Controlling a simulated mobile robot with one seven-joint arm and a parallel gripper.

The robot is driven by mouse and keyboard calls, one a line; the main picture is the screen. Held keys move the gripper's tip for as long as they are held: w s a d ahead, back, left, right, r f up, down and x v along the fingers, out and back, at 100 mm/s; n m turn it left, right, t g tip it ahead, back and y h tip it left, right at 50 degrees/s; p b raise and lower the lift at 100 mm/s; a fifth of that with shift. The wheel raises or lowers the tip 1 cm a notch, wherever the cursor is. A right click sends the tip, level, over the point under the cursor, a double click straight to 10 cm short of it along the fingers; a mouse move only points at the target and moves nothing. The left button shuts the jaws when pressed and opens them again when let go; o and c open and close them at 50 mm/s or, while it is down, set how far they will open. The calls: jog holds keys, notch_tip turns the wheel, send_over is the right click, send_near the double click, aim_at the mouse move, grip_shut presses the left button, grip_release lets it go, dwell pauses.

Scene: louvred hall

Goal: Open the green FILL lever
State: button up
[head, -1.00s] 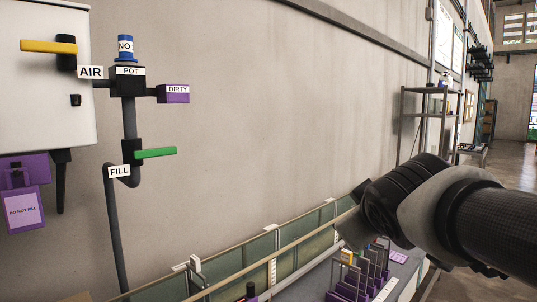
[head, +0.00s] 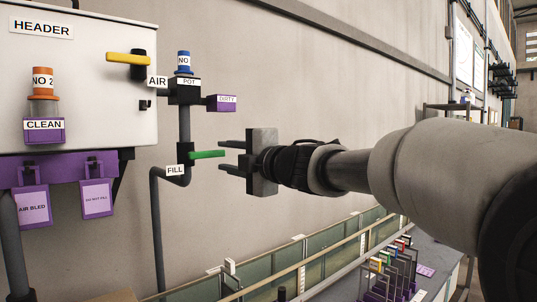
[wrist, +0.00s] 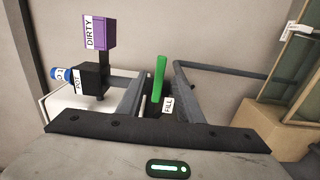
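The green FILL lever (head: 207,154) sticks out level to the right from its black valve on the grey pipe, above the white FILL label (head: 175,171). My gripper (head: 229,157) is open, with its two fingers pointing left, one above and one below the lever's outer end in the head view. In the wrist view the green lever (wrist: 159,78) shows between the two spread fingers (wrist: 155,90), apart from both. The FILL label (wrist: 168,104) shows there beside the lever's base. The gap in depth between fingers and lever is hard to tell.
Above the lever are the black POT block (head: 184,94), the purple DIRTY block (head: 221,103) and the yellow AIR lever (head: 128,58). A white HEADER box (head: 80,80) with purple tags hangs at left. A bench with a tag rack (head: 390,270) stands below right.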

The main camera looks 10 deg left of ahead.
aim_at(216, 154)
jog(key=shift+p+x, duration=0.6)
jog(key=shift+x, duration=2.5)
grip_shut()
